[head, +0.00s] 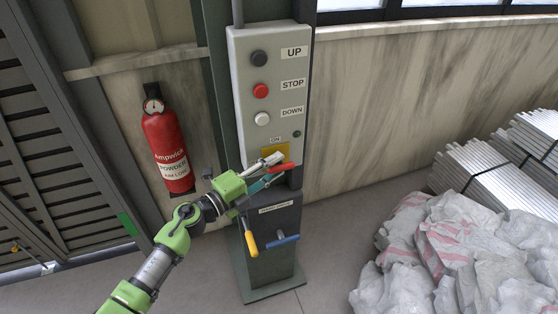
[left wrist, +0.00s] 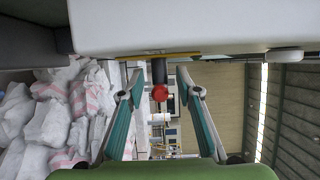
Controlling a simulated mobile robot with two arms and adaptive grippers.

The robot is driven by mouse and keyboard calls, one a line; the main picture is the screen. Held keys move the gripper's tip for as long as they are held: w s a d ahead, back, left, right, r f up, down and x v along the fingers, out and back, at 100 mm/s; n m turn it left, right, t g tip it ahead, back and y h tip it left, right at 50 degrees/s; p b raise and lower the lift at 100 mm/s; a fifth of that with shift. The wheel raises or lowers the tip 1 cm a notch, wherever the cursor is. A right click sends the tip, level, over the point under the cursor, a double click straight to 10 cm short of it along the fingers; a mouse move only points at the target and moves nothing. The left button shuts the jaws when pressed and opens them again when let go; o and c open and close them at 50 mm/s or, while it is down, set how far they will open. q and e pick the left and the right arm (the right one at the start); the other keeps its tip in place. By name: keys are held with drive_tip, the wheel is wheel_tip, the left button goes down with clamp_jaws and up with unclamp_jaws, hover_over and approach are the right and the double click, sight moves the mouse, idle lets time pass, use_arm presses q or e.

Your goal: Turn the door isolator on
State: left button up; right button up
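The grey control box (head: 268,95) on the green post carries UP, STOP and DOWN buttons. Below them is an ON label above a yellow plate (head: 268,151). The isolator's red handle (head: 280,168) sticks out at this plate; in the left wrist view its red end and dark stem (left wrist: 160,92) show between my fingers. My left gripper (head: 268,172) is open, with one finger on each side of the handle. I see a gap between each finger and the handle in the wrist view. The fingers partly hide the plate. My right gripper is not in view.
A yellow lever (head: 249,242) and a blue lever (head: 284,240) stick out of a darker box below. A red fire extinguisher (head: 166,150) hangs on the wall at left. White sacks (head: 440,250) and stacked metal bars (head: 490,175) lie on the right.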

use_arm(q)
drive_tip(key=shift+x, duration=1.05)
clamp_jaws()
